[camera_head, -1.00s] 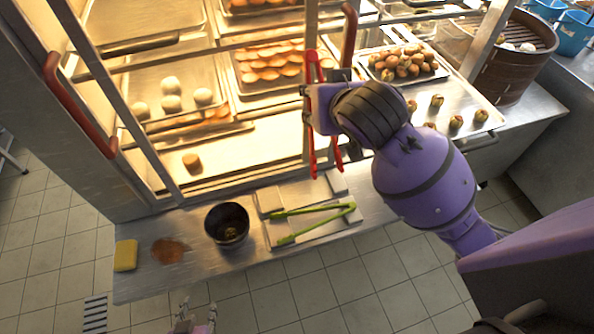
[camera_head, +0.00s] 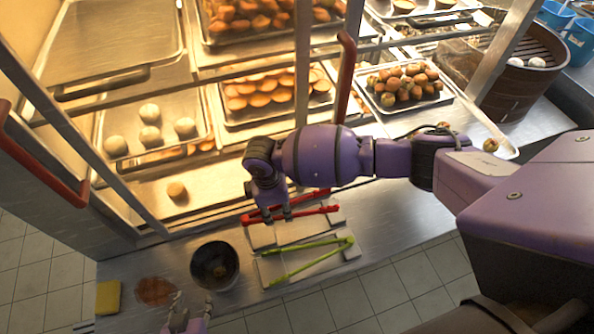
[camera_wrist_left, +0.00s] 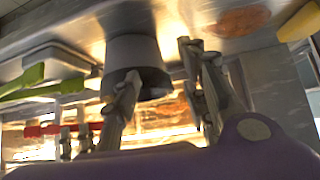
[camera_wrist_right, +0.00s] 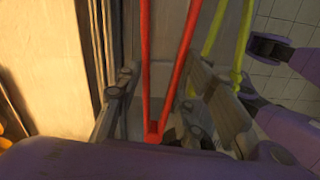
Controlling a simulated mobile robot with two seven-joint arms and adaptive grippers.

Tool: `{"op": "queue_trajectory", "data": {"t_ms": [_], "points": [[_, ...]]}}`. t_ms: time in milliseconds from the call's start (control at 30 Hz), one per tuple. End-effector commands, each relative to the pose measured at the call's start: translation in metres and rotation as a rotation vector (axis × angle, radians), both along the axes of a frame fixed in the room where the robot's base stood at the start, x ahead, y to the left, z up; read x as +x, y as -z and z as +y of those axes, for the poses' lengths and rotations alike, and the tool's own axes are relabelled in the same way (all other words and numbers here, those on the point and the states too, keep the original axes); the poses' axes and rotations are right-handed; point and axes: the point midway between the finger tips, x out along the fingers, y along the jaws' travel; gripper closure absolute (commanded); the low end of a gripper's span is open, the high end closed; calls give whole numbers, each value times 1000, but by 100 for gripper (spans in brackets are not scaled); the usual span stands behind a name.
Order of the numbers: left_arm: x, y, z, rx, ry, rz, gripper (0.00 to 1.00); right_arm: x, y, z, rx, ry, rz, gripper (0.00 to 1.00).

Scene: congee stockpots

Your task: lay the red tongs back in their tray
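The red tongs (camera_head: 318,209) lie flat over the back part of the tray (camera_head: 262,238), pointing right. Whether they rest on its bottom is hard to tell. My right gripper (camera_head: 278,214) is over their left part. In the right wrist view, the red tongs (camera_wrist_right: 150,60) run between the spread fingers of that gripper (camera_wrist_right: 160,85), with a gap beside them. The fingers look open around the tongs. My left gripper (camera_head: 188,312) is open and empty near the front of the counter, left of the tray. It also shows in the left wrist view (camera_wrist_left: 160,65).
A dark pot (camera_head: 215,265) stands left of the tray. A brown spill (camera_head: 155,291) and a yellow sponge (camera_head: 108,297) are further left. The glass cabinet (camera_head: 302,80) with filled trays stands behind.

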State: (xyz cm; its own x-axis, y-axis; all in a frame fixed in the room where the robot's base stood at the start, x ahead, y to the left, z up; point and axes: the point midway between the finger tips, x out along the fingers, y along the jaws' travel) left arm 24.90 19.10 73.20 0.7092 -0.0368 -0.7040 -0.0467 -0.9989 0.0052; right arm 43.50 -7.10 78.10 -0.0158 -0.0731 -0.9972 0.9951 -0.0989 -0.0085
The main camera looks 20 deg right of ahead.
Motion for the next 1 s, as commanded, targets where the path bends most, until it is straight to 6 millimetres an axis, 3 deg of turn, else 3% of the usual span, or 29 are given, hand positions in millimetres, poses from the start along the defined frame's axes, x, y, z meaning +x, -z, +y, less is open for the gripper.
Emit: {"op": "queue_trajectory", "data": {"t_ms": [367, 1000], "points": [[-11, 9, -1, -1, -1, 25, 60, 2, 16, -10, -37, -43, -6, 68], [-28, 35, 6, 8, -21, 57, 60, 0, 78, -9, -36, -41, -3, 68]]}}
